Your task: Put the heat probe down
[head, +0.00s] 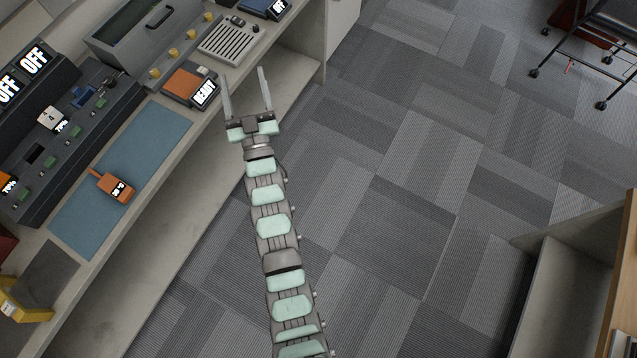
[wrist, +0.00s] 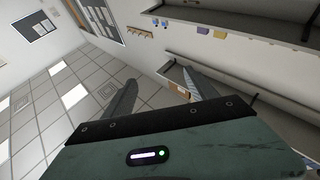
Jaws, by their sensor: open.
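My gripper (head: 243,76) is open and empty, its two fingers spread beside the front edge of the workbench. In the wrist view its fingers (wrist: 160,80) also stand apart with nothing between them. I cannot make out a thing that is surely the heat probe. An orange handheld device (head: 115,187) with a small lit screen lies on the blue mat (head: 158,137), to the left of and below my gripper. A dark unit with an orange top pad (head: 185,83) and a READY display stands on the bench just left of my fingers.
A dark rack of slots (head: 75,130) with small devices lines the bench's back. A grey slatted unit (head: 231,40) and a dark open-topped box (head: 140,30) stand farther along. A yellow bin (head: 25,305) sits at lower left. The carpeted floor (head: 400,200) is clear.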

